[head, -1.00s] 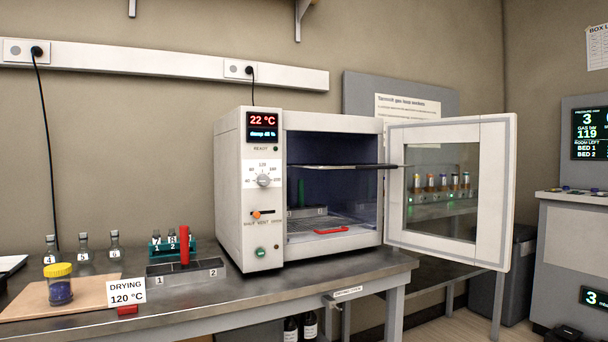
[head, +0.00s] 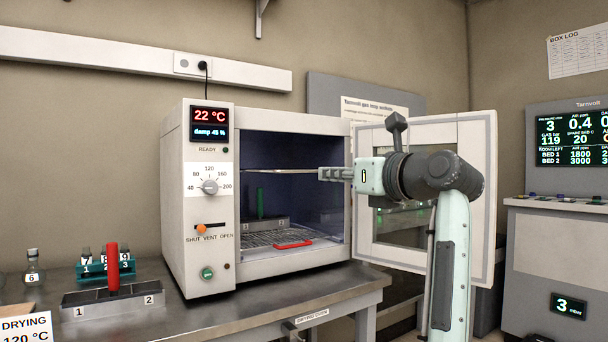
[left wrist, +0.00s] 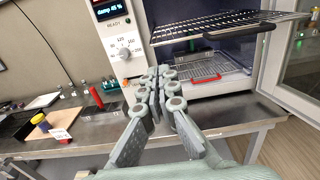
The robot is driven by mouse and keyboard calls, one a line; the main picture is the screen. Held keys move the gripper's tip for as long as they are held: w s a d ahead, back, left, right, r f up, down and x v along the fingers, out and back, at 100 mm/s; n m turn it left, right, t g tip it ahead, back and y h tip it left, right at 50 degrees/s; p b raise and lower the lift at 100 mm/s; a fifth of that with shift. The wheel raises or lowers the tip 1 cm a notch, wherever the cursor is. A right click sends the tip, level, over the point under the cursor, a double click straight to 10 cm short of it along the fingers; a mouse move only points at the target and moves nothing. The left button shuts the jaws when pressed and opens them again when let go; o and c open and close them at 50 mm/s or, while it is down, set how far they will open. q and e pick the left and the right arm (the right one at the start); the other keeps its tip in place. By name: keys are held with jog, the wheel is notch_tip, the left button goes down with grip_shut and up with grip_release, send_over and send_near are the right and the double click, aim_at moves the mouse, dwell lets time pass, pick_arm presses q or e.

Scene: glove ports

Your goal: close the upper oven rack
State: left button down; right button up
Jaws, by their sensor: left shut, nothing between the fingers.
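The oven (head: 205,265) stands on the bench with its door (head: 478,210) swung open to the right. Its upper rack (head: 280,171) is a thin wire shelf seen nearly edge-on; its right end is hidden behind my gripper. In the left wrist view the upper rack (left wrist: 230,27) sticks out of the oven mouth, with a dark front bar. My left gripper (head: 324,174) is shut and empty at rack height before the opening. In the left wrist view its fingertips (left wrist: 160,74) are left of and below the rack's front bar, apart from it in the picture.
A lower rack (head: 268,238) inside the oven has a red handle (head: 293,244) and carries a grey block (head: 268,222). A block with a red handle (head: 113,266) and a vial rack (head: 90,270) stand on the bench at left. The open door stands close behind my arm.

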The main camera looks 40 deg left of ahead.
aim_at(286, 172)
pick_arm(q)
jog(key=p+x, duration=0.1)
jog(key=x, duration=1.1)
jog(key=shift+a+p, duration=0.2)
jog(key=shift+p, duration=0.1)
jog(key=shift+w+a, duration=0.2)
jog(key=shift+a, duration=0.25)
pick_arm(e)
jog(key=x, duration=0.4)
jog(key=shift+a+f, duration=0.35)
jog(key=shift+a, duration=0.05)
jog(key=shift+w+r, duration=0.15)
